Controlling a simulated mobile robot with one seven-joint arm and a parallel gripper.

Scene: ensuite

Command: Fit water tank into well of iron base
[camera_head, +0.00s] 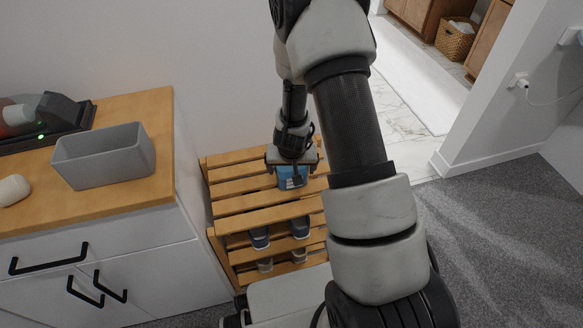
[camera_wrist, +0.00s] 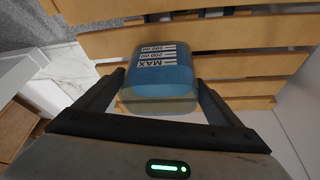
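The water tank (camera_wrist: 160,70) is a blue translucent box with a white label reading MAX and level marks. It also shows in the head view (camera_head: 291,177) at the top of the slatted wooden rack. My gripper (camera_wrist: 160,80) has one finger on each side of the tank, and the fingertips meet its sides with no visible gap. I cannot tell whether the tank rests on the slats or hangs just above them. The black iron base (camera_head: 62,124), with a green light, sits on the cabinet top at far left, partly cut off. Its well is not clearly visible.
A grey open bin (camera_head: 105,158) stands on the wooden cabinet top (camera_head: 150,105), between the iron base and the rack (camera_head: 250,215). A white rounded object (camera_head: 14,189) lies at the left edge.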

